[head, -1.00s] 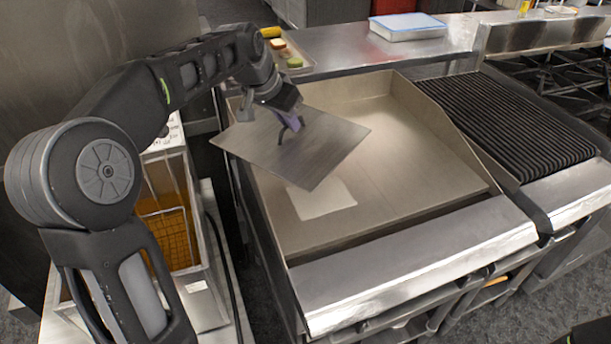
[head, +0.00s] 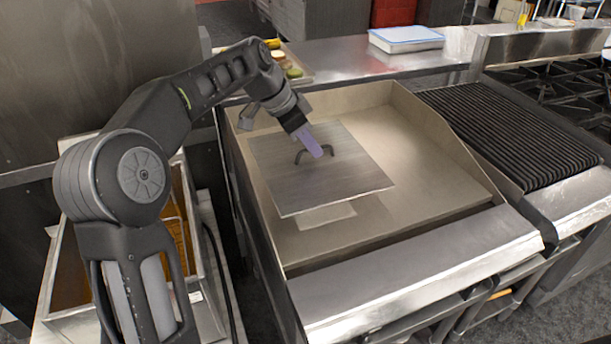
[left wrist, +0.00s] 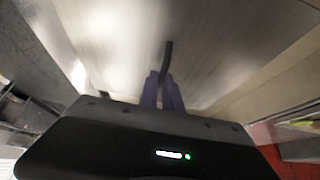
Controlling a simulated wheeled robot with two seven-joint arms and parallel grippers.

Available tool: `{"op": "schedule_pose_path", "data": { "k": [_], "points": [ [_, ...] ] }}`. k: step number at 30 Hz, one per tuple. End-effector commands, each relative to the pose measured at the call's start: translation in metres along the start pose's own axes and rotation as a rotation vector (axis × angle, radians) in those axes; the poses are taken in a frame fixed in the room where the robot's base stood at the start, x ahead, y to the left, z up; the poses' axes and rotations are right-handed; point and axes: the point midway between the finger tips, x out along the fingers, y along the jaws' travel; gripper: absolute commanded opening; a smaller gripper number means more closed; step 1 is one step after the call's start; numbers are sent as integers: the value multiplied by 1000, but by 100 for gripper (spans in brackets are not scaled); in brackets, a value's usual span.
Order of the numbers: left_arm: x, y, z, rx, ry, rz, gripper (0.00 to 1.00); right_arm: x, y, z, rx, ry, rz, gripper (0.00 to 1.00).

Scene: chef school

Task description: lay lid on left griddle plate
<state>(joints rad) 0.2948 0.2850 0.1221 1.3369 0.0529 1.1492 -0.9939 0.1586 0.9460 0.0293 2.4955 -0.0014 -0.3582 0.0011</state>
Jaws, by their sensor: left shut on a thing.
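The lid (head: 340,182) is a flat square metal plate with a dark arched handle (head: 325,147) on top. My left gripper (head: 319,151) is shut on the handle, with its purple fingers at the bar. In the left wrist view the fingers (left wrist: 163,92) close on the dark handle (left wrist: 167,58). The lid is over the left part of the griddle (head: 433,173). A pale square plate (head: 327,216) on the griddle shows just below the lid's front edge, and the rest of it is hidden. Whether the lid touches it I cannot tell. My right gripper is not in view.
A fryer with baskets (head: 176,240) stands left of the griddle. A ribbed grill (head: 510,130) stands to the right. Raised walls edge the griddle at the back and right. A shelf behind holds a tray with food (head: 291,67) and a white-blue container (head: 406,37).

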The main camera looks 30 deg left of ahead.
Motion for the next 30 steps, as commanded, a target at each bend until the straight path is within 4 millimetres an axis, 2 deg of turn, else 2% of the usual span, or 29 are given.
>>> {"op": "schedule_pose_path", "data": {
  "k": [9, 20, 30],
  "points": [
    [43, 0, 25, -1, 0, 0, 0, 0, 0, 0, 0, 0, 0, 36],
    [48, 0, 27, 0, 1, -1, 0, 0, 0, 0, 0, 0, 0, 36],
    [79, 0, 46, -2, 0, 0, 0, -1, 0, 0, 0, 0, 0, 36]
  ]
}}
